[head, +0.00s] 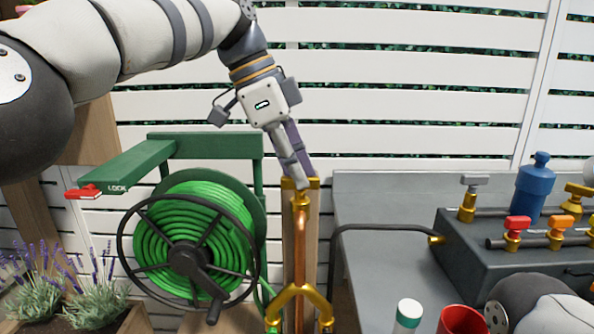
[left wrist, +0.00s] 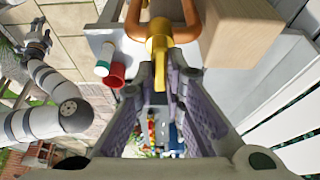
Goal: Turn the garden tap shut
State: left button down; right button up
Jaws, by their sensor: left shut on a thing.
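The garden tap (head: 301,199) is brass-coloured and sits at the top of a copper pipe (head: 301,245) on a wooden post. My left gripper (head: 302,183) reaches down to it from above and is shut on its handle. In the left wrist view the yellow tap handle (left wrist: 158,62) lies between the two fingers, with the brass body (left wrist: 158,28) beyond it. The fingers hide part of the handle in the head view. My right gripper (left wrist: 38,38) shows small and dark at the left of the left wrist view; its fingers are too small to read.
A green hose reel (head: 190,245) with a lever marked LOCK (head: 118,187) is left of the post. A brass Y-splitter (head: 298,297) is below the tap. The grey bench (head: 385,260) at right holds a dark valve box (head: 470,262), a blue bottle (head: 535,188) and a red cup (head: 461,319).

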dwell(0.3)
pick_arm(q)
jog(key=c, duration=1.7)
grip_release()
jog(key=shift+o, duration=0.2)
jog(key=shift+a+r, duration=0.3)
jog(key=shift+r, duration=0.35)
jog(key=a, duration=1.2)
jog(key=shift+w, duration=0.1)
